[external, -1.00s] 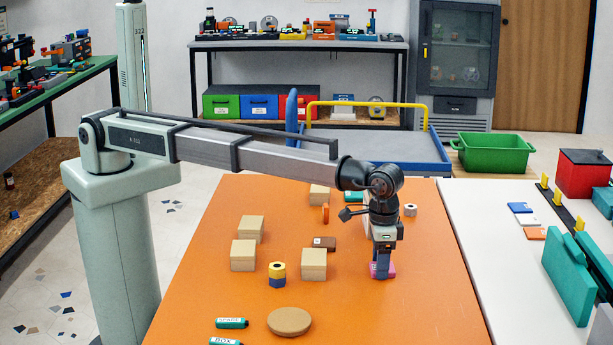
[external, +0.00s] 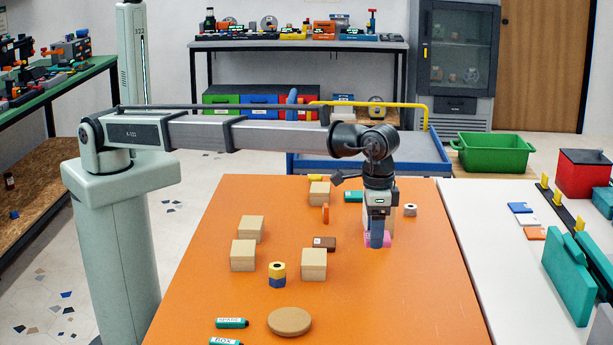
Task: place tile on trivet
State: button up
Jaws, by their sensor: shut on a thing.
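My gripper (external: 377,243) is shut on a pink tile (external: 367,240), which shows on both sides of the blue fingers. The fingers hide the tile's middle. The tile is over the back right part of the orange table, and I cannot tell how high above the top it is. A round tan disc, which looks like the trivet (external: 289,321), lies flat at the front of the table. Its top is bare. My gripper is well behind it and to its right.
Several tan boxes (external: 314,264), a yellow and blue stack (external: 277,274), a dark brown block (external: 324,243) and a green marker-like piece (external: 232,323) stand or lie on the orange table (external: 420,300). The table's front right is clear. Flat tiles (external: 526,219) lie on the white surface.

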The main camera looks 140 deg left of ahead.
jog(key=w+d+r+m, duration=0.1)
jog(key=w+d+m, duration=0.1)
jog(key=d, duration=1.3)
jog(key=n, duration=0.2)
send_over(287, 318)
jog(key=shift+f, duration=4.4)
jog(key=shift+f, duration=0.15)
jog(key=o, duration=1)
notch_tip(287, 318, up, 12)
jog(key=shift+r, duration=0.15)
